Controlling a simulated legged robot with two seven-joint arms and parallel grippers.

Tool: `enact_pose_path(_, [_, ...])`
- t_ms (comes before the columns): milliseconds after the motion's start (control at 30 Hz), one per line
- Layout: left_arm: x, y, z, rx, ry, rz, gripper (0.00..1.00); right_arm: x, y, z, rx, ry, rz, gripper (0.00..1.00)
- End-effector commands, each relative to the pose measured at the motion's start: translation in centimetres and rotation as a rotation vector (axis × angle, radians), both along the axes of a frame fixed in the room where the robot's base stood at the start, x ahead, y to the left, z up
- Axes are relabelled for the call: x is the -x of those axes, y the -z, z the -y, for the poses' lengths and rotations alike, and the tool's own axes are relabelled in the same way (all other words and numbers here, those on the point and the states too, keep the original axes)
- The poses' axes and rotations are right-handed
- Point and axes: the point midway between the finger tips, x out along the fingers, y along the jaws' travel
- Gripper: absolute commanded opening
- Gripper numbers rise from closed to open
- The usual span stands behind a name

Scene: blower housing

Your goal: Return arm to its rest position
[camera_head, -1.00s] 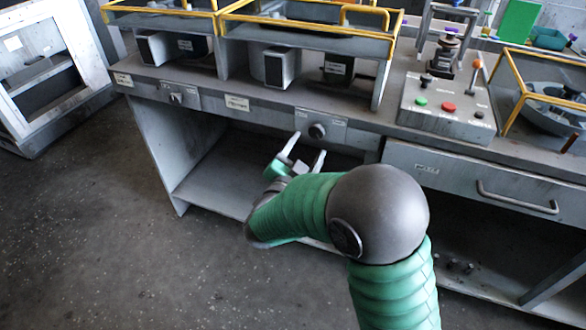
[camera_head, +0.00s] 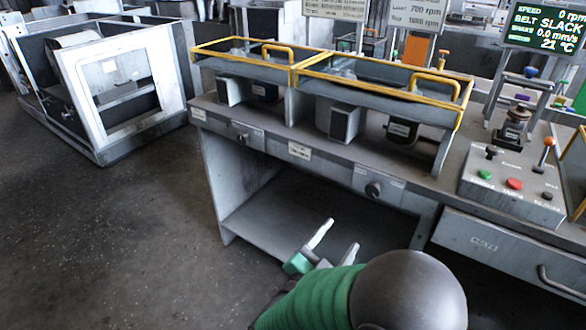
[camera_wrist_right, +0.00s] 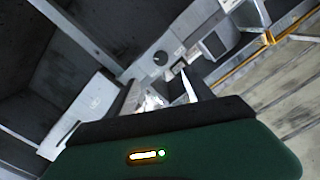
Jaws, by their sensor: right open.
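My right arm, with green sleeves and a dark round joint, comes in from the bottom of the head view. My right gripper (camera_head: 334,243) is open and empty, in front of the open lower bay of the grey workbench (camera_head: 240,215). Its two pale fingers are spread apart and touch nothing that I can see. In the right wrist view the fingers (camera_wrist_right: 160,95) point toward the bench front, where a round knob (camera_wrist_right: 160,58) shows. The same knob (camera_head: 373,189) is on the bench's front edge in the head view. My left gripper is not in view.
Yellow-railed guards (camera_head: 375,85) stand on the bench. A control box (camera_head: 512,187) with green and red buttons is at the right, above a drawer (camera_head: 510,255) with a handle. A framed grey machine (camera_head: 110,85) stands at the far left. The floor (camera_head: 110,230) at left is clear.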

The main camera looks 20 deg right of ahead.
Motion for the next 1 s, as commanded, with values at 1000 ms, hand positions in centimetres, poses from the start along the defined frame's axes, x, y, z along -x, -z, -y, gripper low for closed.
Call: enact_pose_path(1000, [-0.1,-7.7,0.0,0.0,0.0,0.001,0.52,12.7,9.4,-2.5,-0.144,-1.068,-1.451,0.6])
